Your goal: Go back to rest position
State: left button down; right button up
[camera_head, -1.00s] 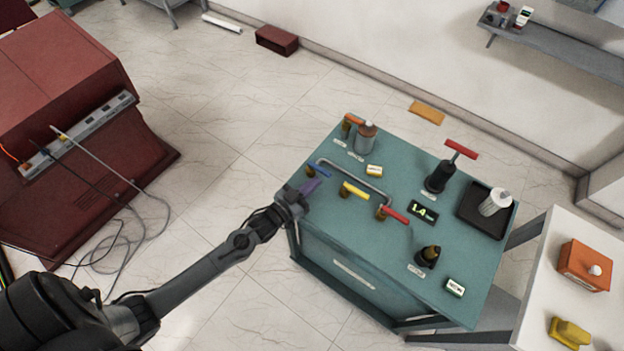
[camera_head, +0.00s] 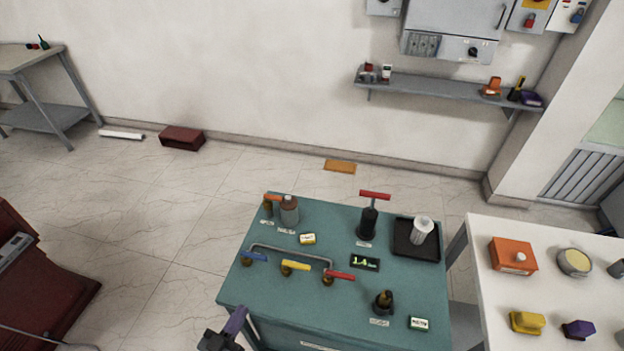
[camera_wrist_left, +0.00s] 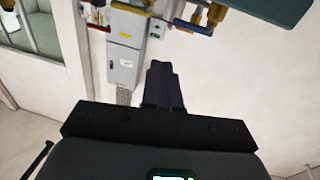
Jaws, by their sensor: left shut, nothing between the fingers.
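My left gripper (camera_head: 232,325) shows at the bottom of the head view, just off the front left corner of the teal bench (camera_head: 320,222). Its purple-dark fingers are together with nothing between them, and they also show shut in the left wrist view (camera_wrist_left: 164,85). The gripper touches nothing that I can see. The bench carries blue (camera_head: 254,257), yellow (camera_head: 295,265) and red (camera_head: 339,276) valve handles, a black post with a red T-handle (camera_head: 369,218), and a black tray (camera_head: 403,247) with a white ribbed part (camera_head: 422,229). My right gripper is not in view.
A white table (camera_head: 500,300) at the right holds an orange box (camera_head: 513,256), a yellow block (camera_head: 527,322) and a purple block (camera_head: 578,329). A dark red cabinet (camera_head: 35,285) stands at the left. The floor between cabinet and bench is clear.

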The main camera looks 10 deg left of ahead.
pick_arm(q)
jog(key=d+r+n+g+y, duration=0.1)
jog(key=d+r+g, duration=0.2)
jog(key=r, duration=0.1)
jog(key=s+f+m+g+y, duration=0.1)
jog(key=s+m+g+y, duration=0.1)
jog(key=s+g, duration=1.05)
jog(key=w+p+v, duration=0.2)
jog(key=p+v, duration=0.9)
jog(key=w+r+p+v, duration=0.1)
jog(key=w+p+v, duration=0.2)
jog(key=p+v, duration=0.8)
jog(key=shift+s+r+t+p, duration=0.25)
jog(key=shift+r+t+p, duration=0.15)
jog(key=shift+p, duration=0.3)
jog(key=shift+d, duration=0.1)
